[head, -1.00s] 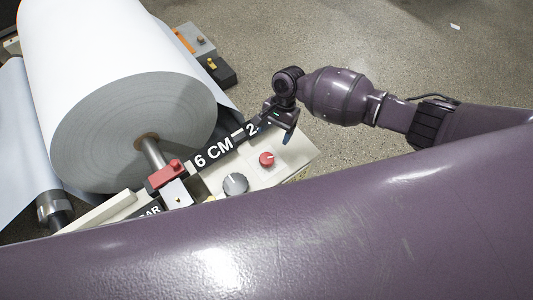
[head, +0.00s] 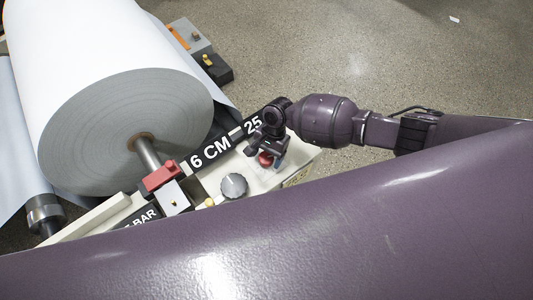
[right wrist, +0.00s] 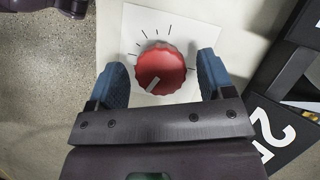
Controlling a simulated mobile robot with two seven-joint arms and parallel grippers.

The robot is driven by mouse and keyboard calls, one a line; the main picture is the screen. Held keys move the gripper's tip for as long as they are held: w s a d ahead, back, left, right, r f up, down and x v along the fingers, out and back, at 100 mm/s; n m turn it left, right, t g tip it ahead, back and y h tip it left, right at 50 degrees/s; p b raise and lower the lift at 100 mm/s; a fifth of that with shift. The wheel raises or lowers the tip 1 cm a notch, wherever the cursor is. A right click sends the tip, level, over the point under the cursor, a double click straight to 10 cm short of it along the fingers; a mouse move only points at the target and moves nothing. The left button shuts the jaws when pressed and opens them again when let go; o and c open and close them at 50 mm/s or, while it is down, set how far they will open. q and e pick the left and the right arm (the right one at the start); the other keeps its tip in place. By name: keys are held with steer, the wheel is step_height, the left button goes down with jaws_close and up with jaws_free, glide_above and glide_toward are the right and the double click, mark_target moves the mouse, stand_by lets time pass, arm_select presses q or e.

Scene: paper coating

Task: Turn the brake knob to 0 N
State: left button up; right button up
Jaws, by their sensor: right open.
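The red brake knob (right wrist: 160,70) sits on a white dial plate (right wrist: 136,28) with black tick marks, its pale pointer line aimed to the lower left in the right wrist view. In the head view the red knob (head: 265,159) is partly covered by my right gripper (head: 267,158). My right gripper (right wrist: 161,82) is open, its two blue fingers on either side of the knob. Gaps show between each finger and the knob. The tick labels cannot be read. My left gripper is not in view.
A grey knob (head: 233,186) stands on the same pale panel (head: 210,181). A large paper roll (head: 130,120) on a shaft with a red block (head: 160,175) is to the left. A black sign (head: 215,148) reads "6 CM" and "25". My purple arm link covers the bottom.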

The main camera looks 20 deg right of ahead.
steer(key=c, duration=0.9)
